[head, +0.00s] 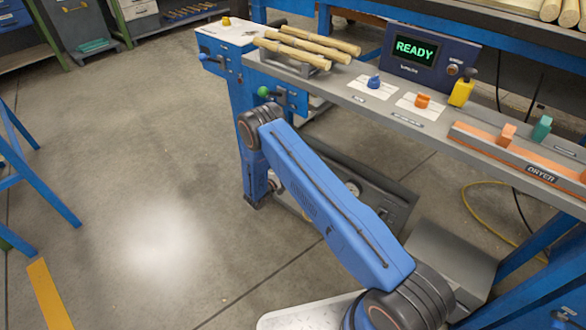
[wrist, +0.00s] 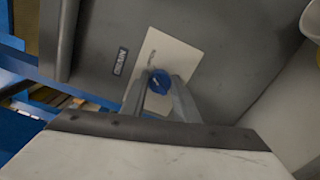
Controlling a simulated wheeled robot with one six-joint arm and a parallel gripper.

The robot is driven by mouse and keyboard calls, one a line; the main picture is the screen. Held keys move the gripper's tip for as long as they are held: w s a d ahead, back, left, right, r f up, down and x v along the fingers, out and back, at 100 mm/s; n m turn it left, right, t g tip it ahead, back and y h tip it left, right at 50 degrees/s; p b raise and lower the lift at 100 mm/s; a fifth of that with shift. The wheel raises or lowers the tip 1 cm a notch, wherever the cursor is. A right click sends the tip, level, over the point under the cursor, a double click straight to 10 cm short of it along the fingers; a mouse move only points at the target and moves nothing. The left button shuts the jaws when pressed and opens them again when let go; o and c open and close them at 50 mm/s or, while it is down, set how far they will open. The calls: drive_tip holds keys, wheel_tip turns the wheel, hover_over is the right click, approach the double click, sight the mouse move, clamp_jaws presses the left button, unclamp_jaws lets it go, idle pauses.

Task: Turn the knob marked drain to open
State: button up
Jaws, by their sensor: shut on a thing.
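A blue knob (wrist: 159,77) sits on a pale plate (wrist: 150,50) fixed to a grey panel in the wrist view. A small dark label (wrist: 120,61) beside the plate appears to read DRAIN, turned around. My gripper (wrist: 160,88) reaches up from below, with one finger on each side of the blue knob, and is shut on it. A pale line marks the knob's top, and faint marks on the plate are too small to read. In the head view my gripper is hidden behind my blue arm.
The bench (head: 385,100) carries wooden spindles (head: 305,53), another blue knob (head: 374,82), an orange knob (head: 422,101), a yellow block (head: 461,93) and a screen (head: 415,49) reading READY. A low grey panel (head: 385,205) lies below the bench.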

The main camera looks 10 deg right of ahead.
drive_tip(key=shift+s+f+m, duration=0.1)
drive_tip(key=shift+m, duration=0.8)
drive_tip(key=o, duration=1.1)
drive_tip(key=shift+c, duration=0.2)
drive_tip(key=shift+a, duration=0.15)
drive_tip(key=v, duration=1.7)
drive_tip(key=shift+s, duration=0.1)
drive_tip(key=shift+a, duration=0.1)
